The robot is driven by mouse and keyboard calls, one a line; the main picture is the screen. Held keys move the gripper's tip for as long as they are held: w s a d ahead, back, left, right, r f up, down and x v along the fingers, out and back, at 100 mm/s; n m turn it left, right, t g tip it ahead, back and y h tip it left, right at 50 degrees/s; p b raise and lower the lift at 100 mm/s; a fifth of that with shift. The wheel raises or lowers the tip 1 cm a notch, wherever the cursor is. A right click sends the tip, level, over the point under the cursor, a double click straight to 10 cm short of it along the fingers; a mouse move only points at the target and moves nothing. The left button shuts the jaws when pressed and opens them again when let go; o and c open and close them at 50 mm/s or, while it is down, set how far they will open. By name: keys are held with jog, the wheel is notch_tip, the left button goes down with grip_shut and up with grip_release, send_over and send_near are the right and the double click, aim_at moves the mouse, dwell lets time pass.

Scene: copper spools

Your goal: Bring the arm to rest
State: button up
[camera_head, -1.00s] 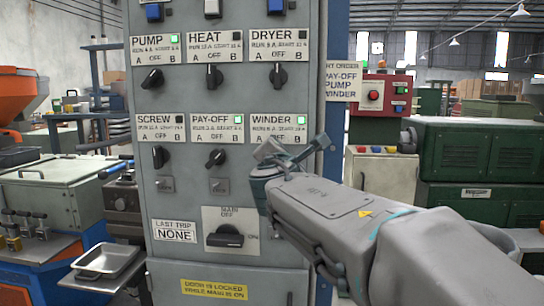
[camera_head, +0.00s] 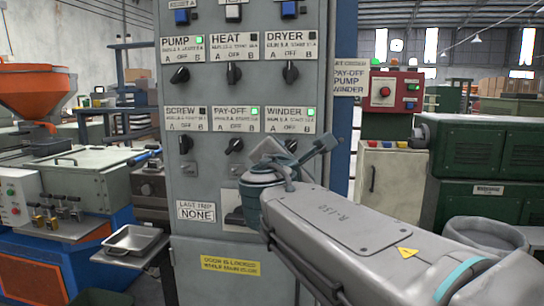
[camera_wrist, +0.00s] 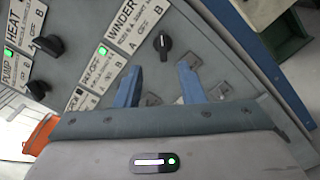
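My gripper (camera_head: 292,150) is in front of the right side of the grey control cabinet (camera_head: 180,222), at the end of my arm, which reaches in from the lower right. In the wrist view its two blue fingers (camera_wrist: 160,85) are apart with nothing between them. The winder knob (camera_wrist: 163,43) shows beyond the fingertips, apart from them. In the head view my arm covers most of the main switch plate (camera_head: 232,208).
Pump knob (camera_head: 180,74), heat knob (camera_head: 234,72), dryer knob (camera_head: 290,71), screw knob (camera_head: 186,144) and pay-off knob (camera_head: 234,146) are on the cabinet. A metal tray (camera_head: 131,240) stands left; green machinery (camera_head: 480,150) stands right.

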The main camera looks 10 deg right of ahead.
jog(key=shift+d, duration=0.3)
jog(key=s+d+f+m+g+p, duration=0.7)
jog(key=s+m+g+p, duration=0.2)
jog(key=m+p, duration=0.45)
jog(key=s+a+f+m+g+y+p, duration=0.2)
jog(key=s+m+p, duration=0.3)
jog(key=s, duration=0.1)
jog(key=s+a+f+m+g+y+p, duration=0.2)
jog(key=s+a+m+g+y+p, duration=0.1)
jog(key=s+m+p, duration=0.2)
jog(key=shift+s+y, duration=0.3)
jog(key=shift+s, duration=0.55)
